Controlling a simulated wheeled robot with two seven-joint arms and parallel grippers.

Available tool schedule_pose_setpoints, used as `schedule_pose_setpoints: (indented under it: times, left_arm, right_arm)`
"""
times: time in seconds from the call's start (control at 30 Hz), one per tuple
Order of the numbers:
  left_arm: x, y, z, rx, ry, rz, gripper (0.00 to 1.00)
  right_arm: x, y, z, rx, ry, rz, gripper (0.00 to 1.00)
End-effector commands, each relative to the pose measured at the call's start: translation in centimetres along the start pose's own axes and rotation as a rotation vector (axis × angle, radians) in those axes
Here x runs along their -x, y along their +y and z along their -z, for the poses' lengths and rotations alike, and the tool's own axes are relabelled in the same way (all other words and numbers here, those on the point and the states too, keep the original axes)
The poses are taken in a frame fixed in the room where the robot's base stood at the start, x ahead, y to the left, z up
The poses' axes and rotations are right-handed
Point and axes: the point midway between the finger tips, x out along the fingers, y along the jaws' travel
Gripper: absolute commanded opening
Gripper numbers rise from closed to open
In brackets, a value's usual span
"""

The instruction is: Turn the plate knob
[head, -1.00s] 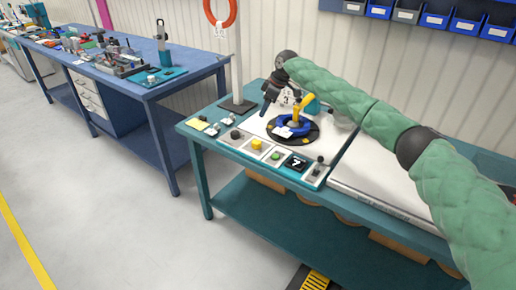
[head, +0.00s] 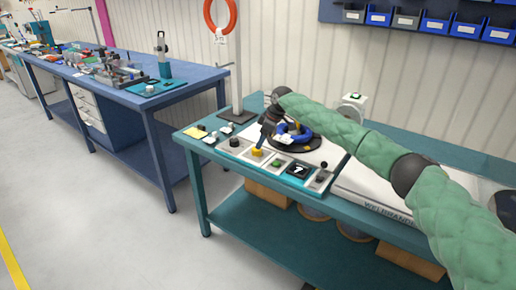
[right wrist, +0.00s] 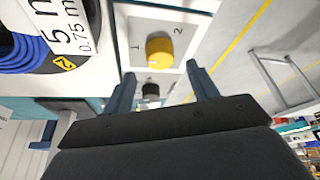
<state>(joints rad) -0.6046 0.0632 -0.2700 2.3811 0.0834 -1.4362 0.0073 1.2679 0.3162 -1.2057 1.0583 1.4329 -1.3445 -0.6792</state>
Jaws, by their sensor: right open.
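The yellow knob (head: 257,153) sits on a pale square plate (head: 247,162) at the front of the teal bench. In the right wrist view the yellow knob (right wrist: 159,51) shows close up, with a white mark at its rim and the numbers 1 and 2 printed on the plate (right wrist: 184,27). My right gripper (head: 261,143) hangs just above and behind the knob. Its open fingers (right wrist: 160,68) point towards the knob, one to each side in the picture, with nothing between them gripped. Contact with the knob does not show. My left gripper is out of view.
A black knob (head: 234,142), a green button (head: 277,163), a display reading 7 (head: 299,170) and a small lever (head: 322,171) share the row. A blue cable reel (head: 303,137) lies close behind. A post base (head: 237,116) stands at the bench's back left.

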Motion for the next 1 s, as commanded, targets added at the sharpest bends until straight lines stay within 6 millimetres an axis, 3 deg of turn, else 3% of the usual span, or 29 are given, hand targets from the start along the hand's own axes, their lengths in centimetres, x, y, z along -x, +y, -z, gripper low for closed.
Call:
schedule_pose_setpoints:
  times: [0.3, 0.67, 0.7, 0.9, 1.0]
  left_arm:
    - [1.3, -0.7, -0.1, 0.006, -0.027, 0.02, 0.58]
    - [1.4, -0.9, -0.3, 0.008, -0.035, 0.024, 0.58]
    - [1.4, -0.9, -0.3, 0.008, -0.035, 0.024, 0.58]
    - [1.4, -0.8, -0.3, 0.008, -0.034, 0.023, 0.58]
    - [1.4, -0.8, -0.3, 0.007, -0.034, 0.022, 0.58]
  right_arm:
    - [-3.8, 0.0, 0.1, 0.0, 0.0, 0.0, 0.59]
    - [-4.5, 0.0, 0.0, 0.001, 0.0, 0.0, 0.59]
    - [-4.5, 0.0, 0.0, 0.001, 0.0, 0.0, 0.57]
    - [-4.5, 0.0, 0.0, 0.001, 0.0, 0.0, 0.17]
    - [-4.5, 0.0, 0.0, 0.0, 0.0, -0.001, 0.14]
